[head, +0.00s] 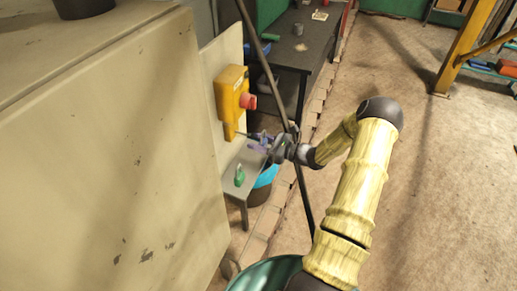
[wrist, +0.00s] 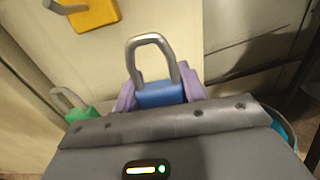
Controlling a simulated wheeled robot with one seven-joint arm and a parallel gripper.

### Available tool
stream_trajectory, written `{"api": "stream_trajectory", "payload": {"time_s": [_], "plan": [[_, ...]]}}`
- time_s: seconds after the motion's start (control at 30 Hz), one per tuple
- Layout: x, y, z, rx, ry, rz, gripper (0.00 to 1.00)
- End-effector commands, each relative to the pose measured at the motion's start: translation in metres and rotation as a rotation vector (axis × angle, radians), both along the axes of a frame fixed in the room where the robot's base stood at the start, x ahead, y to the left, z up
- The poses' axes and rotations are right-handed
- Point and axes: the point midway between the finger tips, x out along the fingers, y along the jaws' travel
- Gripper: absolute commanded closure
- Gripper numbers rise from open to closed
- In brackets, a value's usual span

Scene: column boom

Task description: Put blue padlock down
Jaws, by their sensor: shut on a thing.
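The blue padlock (wrist: 158,94) is between the purple fingers of my gripper (wrist: 160,90) in the wrist view, with its grey shackle standing up. My gripper (head: 259,141) is shut on it. In the head view, the gripper is beside the yellow switch box and above the small grey shelf (head: 249,161); the padlock is too small there to make out clearly. A green padlock (head: 239,176) is on the shelf near its front end. It also shows at the left in the wrist view (wrist: 82,113), partly hidden by my gripper body.
The yellow box (head: 229,92) with a red button (head: 248,101) is on an upright panel behind the shelf. A large beige cabinet (head: 110,150) fills the left. A dark container with something light blue (head: 267,176) stands below the shelf. Open floor lies at right.

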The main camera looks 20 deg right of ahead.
Motion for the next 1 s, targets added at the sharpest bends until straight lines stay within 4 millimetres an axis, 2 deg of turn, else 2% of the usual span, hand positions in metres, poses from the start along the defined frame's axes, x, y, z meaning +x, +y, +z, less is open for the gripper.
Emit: {"api": "stream_trajectory", "payload": {"time_s": [0.23, 0.67, 0.7, 0.8, 1.0], "plan": [[0.000, 0.001, -0.032, 0.001, 0.001, 0.001, 0.89], [0.000, 0.001, -0.040, 0.001, 0.001, 0.001, 0.89], [0.000, 0.000, -0.039, 0.000, 0.001, 0.001, 0.55], [0.000, 0.000, -0.039, 0.000, 0.001, 0.001, 0.37], [0.000, 0.000, -0.039, 0.000, 0.001, 0.001, 0.37]]}}
